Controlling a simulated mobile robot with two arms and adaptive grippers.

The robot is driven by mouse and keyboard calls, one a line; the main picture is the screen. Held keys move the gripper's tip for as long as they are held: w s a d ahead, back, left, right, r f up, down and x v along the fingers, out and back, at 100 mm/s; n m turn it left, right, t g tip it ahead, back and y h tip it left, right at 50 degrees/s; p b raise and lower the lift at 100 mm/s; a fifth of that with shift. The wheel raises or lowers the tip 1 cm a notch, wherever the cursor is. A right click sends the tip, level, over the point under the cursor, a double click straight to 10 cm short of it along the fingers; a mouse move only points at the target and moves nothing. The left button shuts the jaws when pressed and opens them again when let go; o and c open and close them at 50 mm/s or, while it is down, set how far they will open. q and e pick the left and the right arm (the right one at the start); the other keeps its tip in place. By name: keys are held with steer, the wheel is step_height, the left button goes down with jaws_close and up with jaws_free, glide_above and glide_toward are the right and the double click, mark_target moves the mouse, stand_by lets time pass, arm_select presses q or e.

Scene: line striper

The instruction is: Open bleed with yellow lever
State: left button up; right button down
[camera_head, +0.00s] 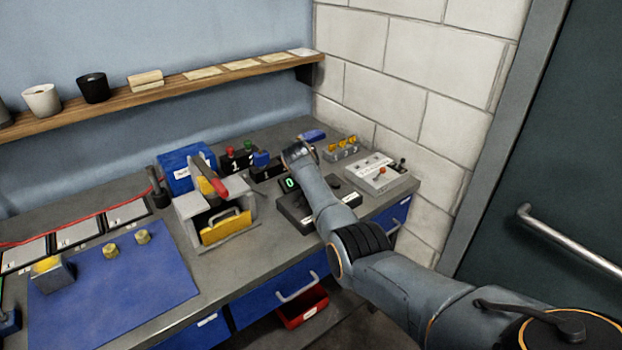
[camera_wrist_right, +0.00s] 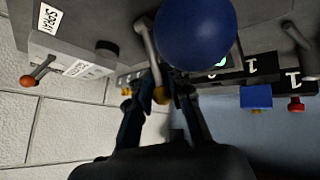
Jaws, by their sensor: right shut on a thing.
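In the wrist view the yellow-tipped lever (camera_wrist_right: 160,94) has a metal arm running up from its rounded tip. My right gripper (camera_wrist_right: 168,92) has one finger on either side of the tip and is shut on it. In the head view my right gripper (camera_head: 299,152) is over the back of the bench, and it hides the lever there. My left gripper is not in view.
A large blue ball (camera_wrist_right: 195,32) is close beside the lever. Black blocks with red and green knobs (camera_head: 238,157) stand left of my gripper. A display box (camera_head: 297,208) lies in front.

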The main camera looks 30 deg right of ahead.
stand_by(0.5)
steer(key=c, duration=1.2)
jaws_free()
steer(key=shift+a, duration=0.1)
steer(key=shift+r, duration=0.15)
steer(key=v, duration=1.2)
steer(key=shift+w, duration=0.1)
